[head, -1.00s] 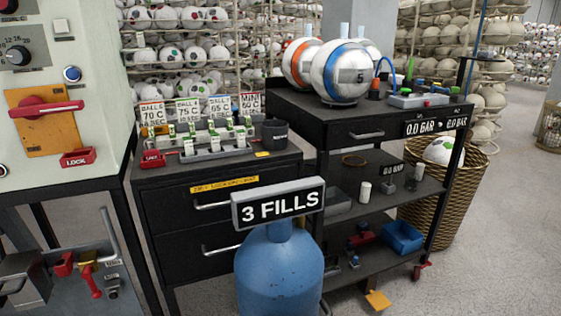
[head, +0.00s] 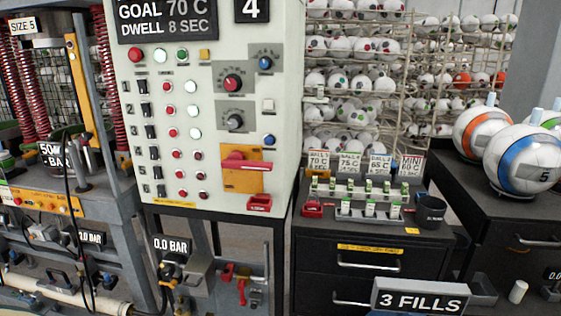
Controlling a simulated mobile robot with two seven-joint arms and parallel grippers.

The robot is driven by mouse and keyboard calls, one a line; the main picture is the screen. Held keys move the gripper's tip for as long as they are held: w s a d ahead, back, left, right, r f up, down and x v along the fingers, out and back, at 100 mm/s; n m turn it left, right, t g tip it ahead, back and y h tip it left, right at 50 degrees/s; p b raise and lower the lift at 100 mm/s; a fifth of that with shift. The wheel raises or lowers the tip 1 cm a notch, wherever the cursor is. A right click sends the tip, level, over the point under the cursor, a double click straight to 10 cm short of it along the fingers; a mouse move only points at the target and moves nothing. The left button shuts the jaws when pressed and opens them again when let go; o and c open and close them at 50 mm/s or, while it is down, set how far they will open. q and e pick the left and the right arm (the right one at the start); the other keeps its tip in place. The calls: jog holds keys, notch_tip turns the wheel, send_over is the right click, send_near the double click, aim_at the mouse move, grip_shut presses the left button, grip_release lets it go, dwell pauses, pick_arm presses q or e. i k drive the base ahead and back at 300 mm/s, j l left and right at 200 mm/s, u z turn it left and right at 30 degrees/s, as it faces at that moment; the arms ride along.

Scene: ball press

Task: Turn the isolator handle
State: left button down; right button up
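The isolator handle (head: 247,164) is a red bar on a yellow-orange plate (head: 242,180), low on the right side of the pale control cabinet (head: 205,60). The bar lies roughly level, tilting slightly down to the right. A red lock tag (head: 258,203) sits just below the plate, on the cabinet's lower edge. Neither of my grippers shows in the head view, so their distance from the handle and their state cannot be seen.
A black drawer cabinet (head: 372,288) stands right of the control cabinet, with small racks and cards on top. A "3 FILLS" sign (head: 420,299) stands at the front right. The press bench (head: 65,190) is at left. Balls rest on a dark cart (head: 480,200).

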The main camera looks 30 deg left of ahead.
aim_at(236, 160)
jog(key=u, duration=1.1)
